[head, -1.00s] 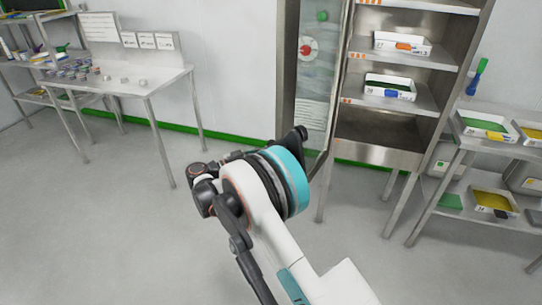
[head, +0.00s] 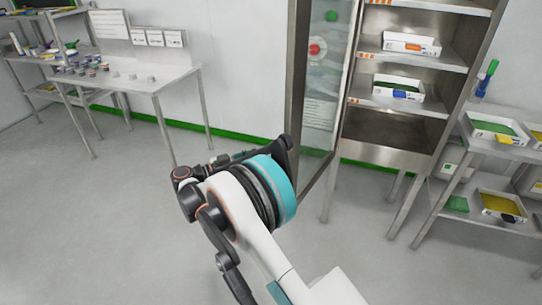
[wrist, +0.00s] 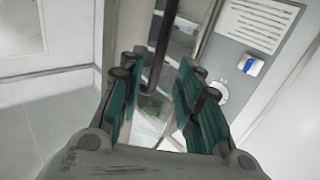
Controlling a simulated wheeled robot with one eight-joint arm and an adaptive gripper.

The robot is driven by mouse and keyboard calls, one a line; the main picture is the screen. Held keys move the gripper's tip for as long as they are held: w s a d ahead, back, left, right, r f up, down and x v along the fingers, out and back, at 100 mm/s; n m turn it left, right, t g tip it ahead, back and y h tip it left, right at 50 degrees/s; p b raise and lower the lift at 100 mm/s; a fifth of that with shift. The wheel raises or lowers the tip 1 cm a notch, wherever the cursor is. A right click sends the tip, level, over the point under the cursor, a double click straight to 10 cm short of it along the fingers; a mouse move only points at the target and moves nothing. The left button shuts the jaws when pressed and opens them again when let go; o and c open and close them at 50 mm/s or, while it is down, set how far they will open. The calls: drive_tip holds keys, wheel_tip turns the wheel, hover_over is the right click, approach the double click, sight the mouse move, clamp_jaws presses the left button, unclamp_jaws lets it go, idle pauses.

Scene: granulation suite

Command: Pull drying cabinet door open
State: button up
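The drying cabinet (head: 388,158) is a tall steel unit with open shelves. Its door (head: 325,70), a glass panel in a steel frame, stands swung open on the cabinet's left side. My arm reaches up from the bottom of the head view, and its wrist covers the area just below the door; the fingers cannot be made out clearly there. In the wrist view my gripper (wrist: 160,103) is open, with teal-padded fingers apart. A dark bar (wrist: 161,55), perhaps the door handle, shows beyond and between the fingers; I cannot tell whether it is touched.
White trays (head: 412,44) sit on the cabinet shelves. A rack with trays (head: 497,150) stands close at the right. A steel table (head: 150,82) with small jars is at the left. The floor (head: 90,220) at left is clear.

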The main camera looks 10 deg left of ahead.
drive_tip(key=v, duration=0.5)
drive_tip(key=shift+s+a, duration=0.25)
drive_tip(key=shift+a, duration=0.05)
drive_tip(key=shift+r, duration=0.1)
